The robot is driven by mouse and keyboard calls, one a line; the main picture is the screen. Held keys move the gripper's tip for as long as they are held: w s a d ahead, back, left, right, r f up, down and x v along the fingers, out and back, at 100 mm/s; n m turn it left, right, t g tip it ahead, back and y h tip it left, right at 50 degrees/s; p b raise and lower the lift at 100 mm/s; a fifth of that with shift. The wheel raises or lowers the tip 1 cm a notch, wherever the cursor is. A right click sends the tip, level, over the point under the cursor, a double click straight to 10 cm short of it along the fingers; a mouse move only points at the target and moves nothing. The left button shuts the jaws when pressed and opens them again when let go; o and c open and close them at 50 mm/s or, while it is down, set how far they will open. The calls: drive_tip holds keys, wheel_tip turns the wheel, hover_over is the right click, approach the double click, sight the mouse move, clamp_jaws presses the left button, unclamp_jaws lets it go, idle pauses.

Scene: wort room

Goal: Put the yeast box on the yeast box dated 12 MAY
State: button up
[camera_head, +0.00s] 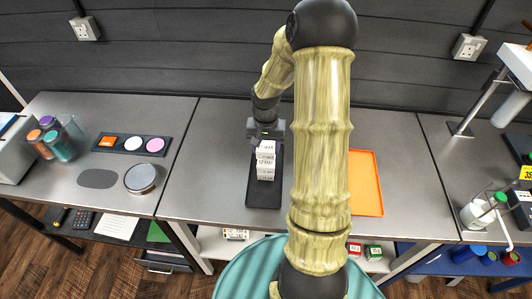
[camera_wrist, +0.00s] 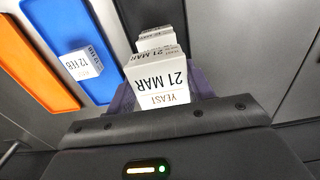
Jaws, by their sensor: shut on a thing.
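My gripper (camera_head: 266,130) is shut on a white yeast box (camera_wrist: 160,82) that reads 21 MAR in the wrist view. In the head view the held box (camera_head: 267,146) is at the top of a column of white boxes (camera_head: 265,172) on a black tray (camera_head: 254,199). One label just under it seems to read 12 MAY, but the print is small. I cannot tell whether the held box touches the box below. In the wrist view more white boxes (camera_wrist: 155,36) show behind the held one, partly hidden by it.
A box reading 12 FEB (camera_wrist: 83,65) is on a blue tray (camera_wrist: 64,20), beside an orange tray (camera_wrist: 28,75). My arm hides the blue tray in the head view. To the left are a round tin (camera_head: 141,178) and several jars (camera_head: 58,146).

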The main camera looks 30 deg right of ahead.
sight(266, 154)
drive_tip(key=shift+f+p, duration=0.35)
drive_tip(key=shift+f, duration=1.55)
drive_tip(key=shift+f, duration=0.1)
drive_tip(key=o, duration=1)
wheel_tip(266, 154, up, 12)
drive_tip(key=shift+r+b, duration=0.15)
drive_tip(key=shift+b, duration=0.6)
